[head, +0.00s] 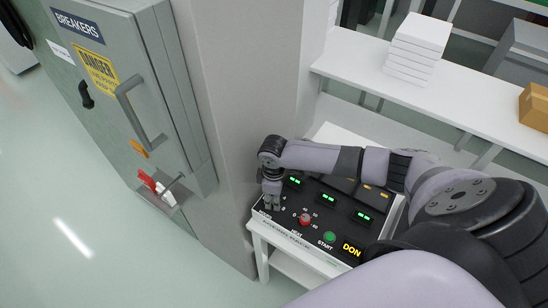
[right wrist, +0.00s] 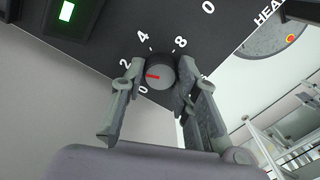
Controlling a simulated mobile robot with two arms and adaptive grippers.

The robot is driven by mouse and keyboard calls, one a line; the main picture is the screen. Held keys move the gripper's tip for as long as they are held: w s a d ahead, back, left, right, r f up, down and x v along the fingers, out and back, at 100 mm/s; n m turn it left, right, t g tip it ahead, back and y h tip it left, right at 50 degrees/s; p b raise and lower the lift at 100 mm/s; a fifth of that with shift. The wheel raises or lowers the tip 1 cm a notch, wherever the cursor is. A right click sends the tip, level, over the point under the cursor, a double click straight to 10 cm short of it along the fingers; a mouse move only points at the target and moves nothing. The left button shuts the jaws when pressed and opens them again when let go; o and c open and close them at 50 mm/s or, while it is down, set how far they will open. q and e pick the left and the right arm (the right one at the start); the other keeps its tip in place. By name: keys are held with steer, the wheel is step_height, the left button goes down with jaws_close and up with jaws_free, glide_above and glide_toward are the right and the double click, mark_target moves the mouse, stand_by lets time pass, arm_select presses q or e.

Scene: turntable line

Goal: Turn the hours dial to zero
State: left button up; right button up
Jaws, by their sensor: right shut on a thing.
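The hours dial (right wrist: 160,73) is a dark round knob with a red mark on the black panel (right wrist: 101,48). The numbers 0, 2, 4 and 8 show around it. The red mark points left in the right wrist view, between the 0 and the 2. My right gripper (right wrist: 156,80) is shut on the dial, one finger on each side. In the head view my right gripper (head: 271,199) reaches down onto the left end of the panel and hides the dial. My left gripper is not in view.
The red heat knob (head: 305,219) and the green start button (head: 329,237) lie to the right on the panel. Small green displays (head: 328,198) sit behind them. A column (head: 243,110) and breaker cabinet (head: 125,90) stand close on the left.

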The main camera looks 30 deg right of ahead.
steer(key=n, duration=0.2)
steer(key=shift+n, duration=0.4)
steer(key=n+p, duration=0.1)
steer(key=n, duration=0.2)
steer(key=shift+n, duration=0.3)
steer(key=n, duration=0.3)
steer(key=shift+n, duration=2.2)
steer(key=o, duration=1.2)
steer(key=shift+c, duration=0.2)
